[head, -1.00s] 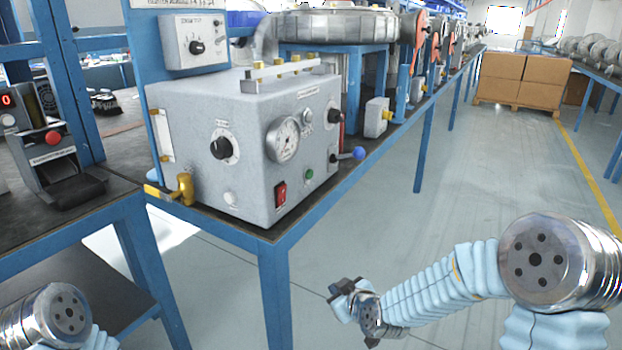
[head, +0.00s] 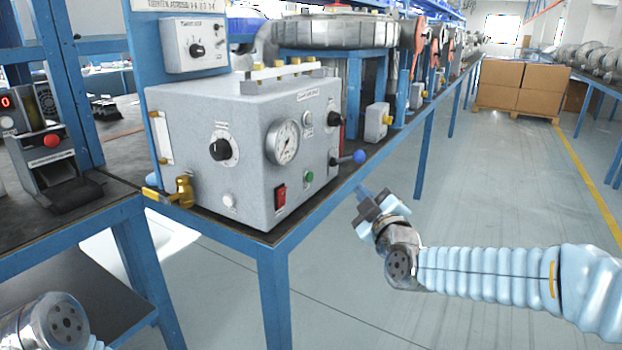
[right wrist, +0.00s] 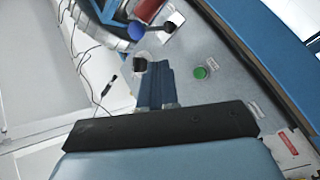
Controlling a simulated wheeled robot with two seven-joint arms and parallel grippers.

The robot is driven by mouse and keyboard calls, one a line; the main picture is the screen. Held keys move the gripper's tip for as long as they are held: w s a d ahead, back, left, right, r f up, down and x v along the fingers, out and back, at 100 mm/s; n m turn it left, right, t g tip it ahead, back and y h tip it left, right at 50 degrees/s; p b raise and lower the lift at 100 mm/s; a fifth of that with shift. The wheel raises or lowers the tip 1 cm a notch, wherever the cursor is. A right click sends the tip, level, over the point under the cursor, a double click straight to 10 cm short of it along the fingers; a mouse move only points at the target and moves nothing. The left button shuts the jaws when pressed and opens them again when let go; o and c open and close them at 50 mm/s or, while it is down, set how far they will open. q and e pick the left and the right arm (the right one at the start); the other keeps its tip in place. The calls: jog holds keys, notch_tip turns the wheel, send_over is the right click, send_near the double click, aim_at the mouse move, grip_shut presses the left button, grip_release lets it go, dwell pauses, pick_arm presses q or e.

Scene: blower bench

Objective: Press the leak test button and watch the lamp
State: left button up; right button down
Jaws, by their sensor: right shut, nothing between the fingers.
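The grey test box (head: 210,137) stands on the blue-framed bench. Its right face carries a dial gauge (head: 282,142), a red rocker switch (head: 280,196), a green button (head: 309,176) and a blue-knobbed lever (head: 358,157). The green button (right wrist: 200,72) and blue knob (right wrist: 136,31) also show in the right wrist view. My right gripper (head: 364,194) is shut and empty, in front of the bench edge, to the right of the green button and apart from it. Its fingers (right wrist: 155,85) point toward the panel. My left gripper is not visible; only part of my left arm shows.
A black knob (head: 220,149) and a white button (head: 229,200) sit on the box's left face. A brass valve (head: 184,191) is beside its left corner. Another bench at left holds a device with a red button (head: 52,140). The floor before the bench is clear.

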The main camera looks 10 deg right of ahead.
aim_at(309, 177)
jog(key=shift+w+a, duration=0.1)
jog(key=w+a+p, duration=0.3)
jog(key=w+a, duration=0.2)
jog(key=a, duration=0.1)
jog(key=shift+w+a, duration=0.25)
jog(key=shift+w, duration=0.05)
jog(key=shift+w, duration=0.1)
dwell(2.0)
jog(key=shift+w+a, duration=0.2)
jog(key=shift+a, duration=0.1)
jog(key=shift+w+a, duration=0.25)
dwell(0.7)
jog(key=shift+s, duration=0.1)
jog(key=shift+s+d+b, duration=0.35)
jog(key=shift+s+d, duration=0.1)
jog(key=shift+d, duration=0.1)
